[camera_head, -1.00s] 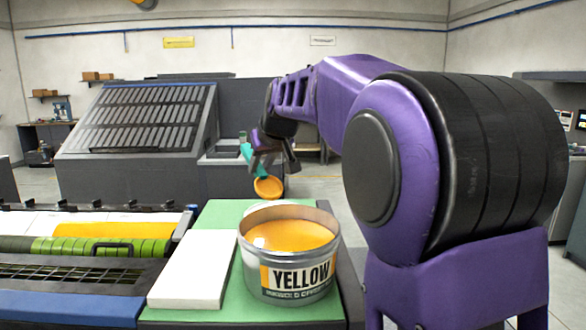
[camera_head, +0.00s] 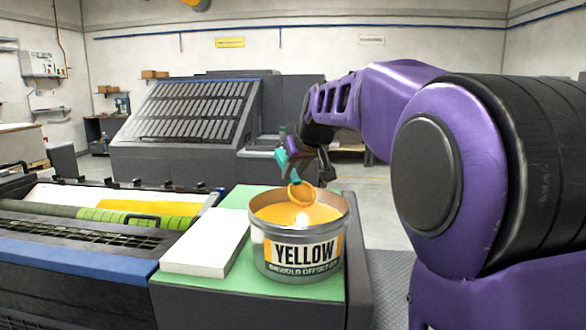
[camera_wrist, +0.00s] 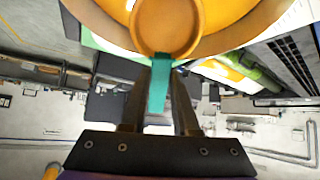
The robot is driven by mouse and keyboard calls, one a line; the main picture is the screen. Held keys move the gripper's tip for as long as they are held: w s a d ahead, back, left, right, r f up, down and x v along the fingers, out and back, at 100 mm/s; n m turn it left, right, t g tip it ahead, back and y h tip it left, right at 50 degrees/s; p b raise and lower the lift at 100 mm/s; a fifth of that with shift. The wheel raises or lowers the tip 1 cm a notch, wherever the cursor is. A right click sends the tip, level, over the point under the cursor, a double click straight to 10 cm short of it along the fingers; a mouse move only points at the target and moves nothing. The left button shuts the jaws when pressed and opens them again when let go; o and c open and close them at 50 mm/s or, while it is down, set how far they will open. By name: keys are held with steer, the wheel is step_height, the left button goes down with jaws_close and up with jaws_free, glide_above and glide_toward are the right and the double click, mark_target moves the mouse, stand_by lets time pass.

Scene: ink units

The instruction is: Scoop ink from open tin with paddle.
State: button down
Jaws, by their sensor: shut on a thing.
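The open tin (camera_head: 305,258) labelled YELLOW stands upright on the green mat, full of yellow-orange ink (camera_head: 275,213). My gripper (camera_head: 310,172) is shut on the teal handle of the paddle (camera_head: 301,193), just behind and above the tin. The paddle's round orange head hangs down at the tin's far rim, over the ink; I cannot tell whether it touches the ink. In the wrist view my gripper (camera_wrist: 160,95) holds the teal handle, and the orange paddle head (camera_wrist: 166,22) overlaps the tin.
A white block (camera_head: 203,250) lies left of the tin on the green mat (camera_head: 230,288). The press with rollers (camera_head: 120,216) is at the left. A large grey machine (camera_head: 190,125) stands behind. Open floor lies behind the tin.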

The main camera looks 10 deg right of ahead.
mark_target(301, 191)
steer(key=f+b, duration=0.1)
steer(key=f, duration=0.1)
steer(key=s+f+b, duration=0.1)
steer(key=shift+s+d+f, duration=0.1)
steer(key=shift+s+f, duration=0.1)
steer(key=shift+f, duration=0.2)
steer(key=shift+s+d+f, duration=0.1)
steer(key=shift+s+f, duration=0.15)
steer(key=shift+f, duration=0.25)
steer(key=shift+s+d+f, duration=0.1)
steer(key=shift+s+f, duration=0.15)
steer(key=shift+f, duration=0.2)
steer(key=shift+a+r, duration=0.1)
steer(key=shift+r, duration=0.05)
step_height(301, 191, up, 10)
steer(key=p, duration=0.7)
steer(key=shift+p, duration=0.35)
